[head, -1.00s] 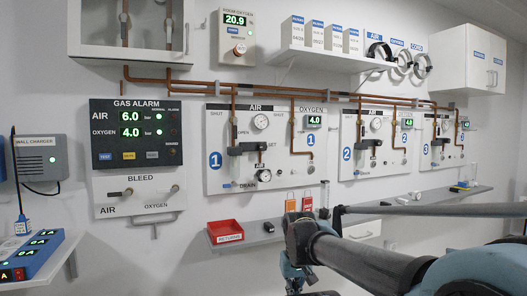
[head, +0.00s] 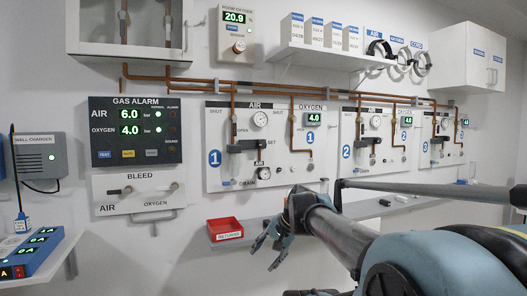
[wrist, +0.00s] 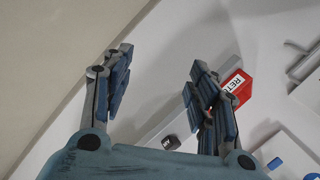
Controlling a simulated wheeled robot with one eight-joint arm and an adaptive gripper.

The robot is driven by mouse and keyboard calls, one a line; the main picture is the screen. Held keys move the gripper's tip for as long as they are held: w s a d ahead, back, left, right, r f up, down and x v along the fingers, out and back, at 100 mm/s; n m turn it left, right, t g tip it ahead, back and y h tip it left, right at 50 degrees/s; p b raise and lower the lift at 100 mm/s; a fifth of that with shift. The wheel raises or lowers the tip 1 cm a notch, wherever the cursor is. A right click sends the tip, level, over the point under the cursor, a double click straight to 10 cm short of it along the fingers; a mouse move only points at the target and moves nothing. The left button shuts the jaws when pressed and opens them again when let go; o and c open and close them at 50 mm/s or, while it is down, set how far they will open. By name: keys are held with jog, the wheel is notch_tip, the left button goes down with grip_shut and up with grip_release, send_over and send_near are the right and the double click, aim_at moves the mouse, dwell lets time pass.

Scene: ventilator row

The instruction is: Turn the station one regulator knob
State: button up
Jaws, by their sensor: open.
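The station one panel (head: 217,175) hangs on the wall in the middle of the head view, marked with blue 1 labels. Its black regulator (head: 246,147) sits on the AIR side beside the SET label, with a round gauge above. The knob itself is too small to make out clearly. My gripper (head: 269,253) is below and slightly right of the panel, in front of the shelf, apart from the regulator. In the wrist view my gripper (wrist: 163,88) has its fingers spread with nothing between them. The regulator cannot be made out in the wrist view.
A red RETURNS tray (head: 225,230) sits on the shelf (head: 262,231) left of my gripper; it also shows in the wrist view (wrist: 238,86). The bleed panel (head: 106,198) is further left. Copper pipes (head: 270,86) run above the panels.

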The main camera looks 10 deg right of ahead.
aim_at(263, 144)
jog(key=w+d+r+m+t, duration=0.35)
jog(key=w+r+m, duration=0.25)
jog(key=r+m, duration=0.4)
jog(key=w+d+r+m+t+y, duration=0.1)
jog(key=w+d+r+m+t, duration=0.35)
jog(key=r, duration=0.75)
jog(key=w+d+r+m+t, duration=0.1)
jog(key=w+r+m+t, duration=0.3)
jog(key=w+r+m, duration=0.65)
jog(key=shift+m, duration=0.6)
jog(key=x, duration=1.5)
jog(key=shift+w+a+r, duration=0.1)
jog(key=shift+w+a, duration=0.1)
jog(key=shift+a, duration=0.05)
jog(key=shift+c, duration=0.6)
jog(key=c, duration=0.9)
